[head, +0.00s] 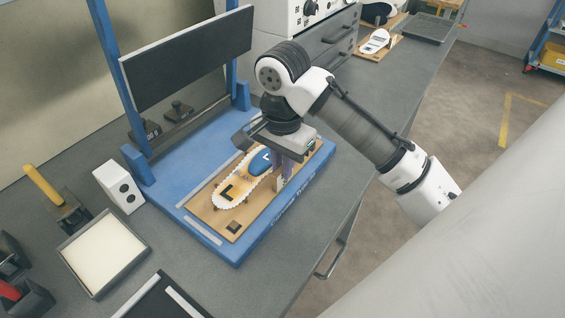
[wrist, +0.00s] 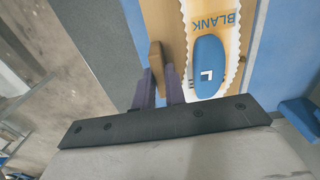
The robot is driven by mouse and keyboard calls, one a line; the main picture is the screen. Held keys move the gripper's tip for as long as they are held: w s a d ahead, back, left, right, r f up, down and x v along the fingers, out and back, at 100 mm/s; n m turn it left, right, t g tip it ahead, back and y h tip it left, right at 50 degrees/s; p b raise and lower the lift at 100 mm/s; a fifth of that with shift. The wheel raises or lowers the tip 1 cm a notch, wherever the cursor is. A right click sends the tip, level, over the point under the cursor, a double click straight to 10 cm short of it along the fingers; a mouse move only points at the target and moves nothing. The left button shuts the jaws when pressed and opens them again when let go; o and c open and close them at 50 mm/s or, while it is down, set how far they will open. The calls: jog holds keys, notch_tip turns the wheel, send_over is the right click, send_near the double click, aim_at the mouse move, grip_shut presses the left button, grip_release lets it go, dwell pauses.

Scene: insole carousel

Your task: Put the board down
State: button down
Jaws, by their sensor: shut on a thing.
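The wooden board (head: 231,227) lies over the blue base of the press-like stand (head: 172,190), apparently flat; I cannot tell whether it touches the base. It carries a white insole blank (head: 229,195) with a wavy edge and a blue pad (head: 261,163) marked L. In the wrist view the board (wrist: 162,20) shows with the blank marked BLANK (wrist: 227,35) and the blue pad (wrist: 207,65). My gripper (head: 280,172) is over the board's right edge. Its purple fingers, seen in the wrist view (wrist: 163,85), are shut on the board's wooden grip tab (wrist: 156,55).
A black panel (head: 190,57) hangs between blue posts above the stand's rear. A white block (head: 119,187), a tray with a pale sheet (head: 103,252) and a yellow-handled tool (head: 45,184) stand at left. Bare grey tabletop (head: 310,238) lies right of the stand.

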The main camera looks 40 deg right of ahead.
jog(key=shift+f, duration=0.15)
jog(key=c, duration=1.5)
grip_release()
jog(key=shift+o, duration=0.2)
notch_tip(320, 180, up, 12)
jog(key=shift+r, duration=0.2)
